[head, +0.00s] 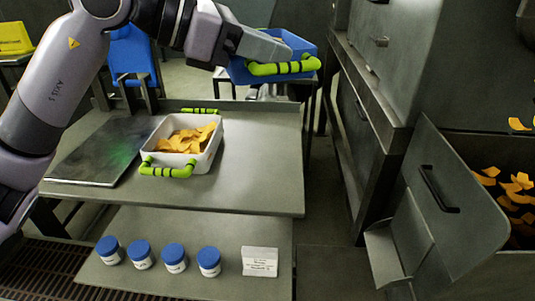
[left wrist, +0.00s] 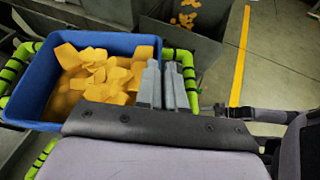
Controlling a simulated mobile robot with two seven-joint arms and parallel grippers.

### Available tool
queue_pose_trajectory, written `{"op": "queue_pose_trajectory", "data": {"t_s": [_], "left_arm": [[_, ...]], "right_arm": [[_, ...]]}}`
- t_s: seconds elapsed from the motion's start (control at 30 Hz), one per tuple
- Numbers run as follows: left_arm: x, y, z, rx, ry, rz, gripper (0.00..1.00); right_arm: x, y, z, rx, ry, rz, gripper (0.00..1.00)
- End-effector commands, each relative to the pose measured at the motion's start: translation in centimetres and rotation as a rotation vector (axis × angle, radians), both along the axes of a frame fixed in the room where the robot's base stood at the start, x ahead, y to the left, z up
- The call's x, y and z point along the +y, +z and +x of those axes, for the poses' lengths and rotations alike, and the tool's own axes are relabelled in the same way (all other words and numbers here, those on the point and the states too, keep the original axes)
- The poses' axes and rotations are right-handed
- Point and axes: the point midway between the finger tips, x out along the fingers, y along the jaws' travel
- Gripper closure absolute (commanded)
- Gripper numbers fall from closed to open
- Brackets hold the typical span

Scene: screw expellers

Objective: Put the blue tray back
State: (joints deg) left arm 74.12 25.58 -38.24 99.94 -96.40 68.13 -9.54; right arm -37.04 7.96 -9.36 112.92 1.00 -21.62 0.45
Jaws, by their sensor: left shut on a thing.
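The blue tray (head: 245,72) is up in the air at the top centre of the head view, beyond the table's far right corner. It has green handles with black bands. In the left wrist view the blue tray (left wrist: 38,80) holds many orange chips. My left gripper (head: 283,50) is shut on the tray at its handle side; its grey fingers (left wrist: 161,88) stand close together there. The exact contact on the handle is partly hidden. My right gripper is in neither view.
A white tray (head: 207,161) with orange chips and green handles stands on the grey table (head: 250,180), beside a dark plate (head: 100,152). Several blue-lidded jars and a label card (head: 260,261) are on the lower shelf. Machines with a hopper (head: 450,235) fill the right.

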Motion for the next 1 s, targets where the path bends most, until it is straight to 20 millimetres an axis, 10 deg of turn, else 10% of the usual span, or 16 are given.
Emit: {"op": "queue_pose_trajectory", "data": {"t_s": [0.4,1.0], "left_arm": [[0.0,-10.5,0.0,0.004,0.001,-0.001,1.0],[0.0,-17.2,0.0,0.0,0.0,0.0,1.0]], "right_arm": [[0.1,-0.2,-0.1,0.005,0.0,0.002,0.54],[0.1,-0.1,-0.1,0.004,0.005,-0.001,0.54]]}}
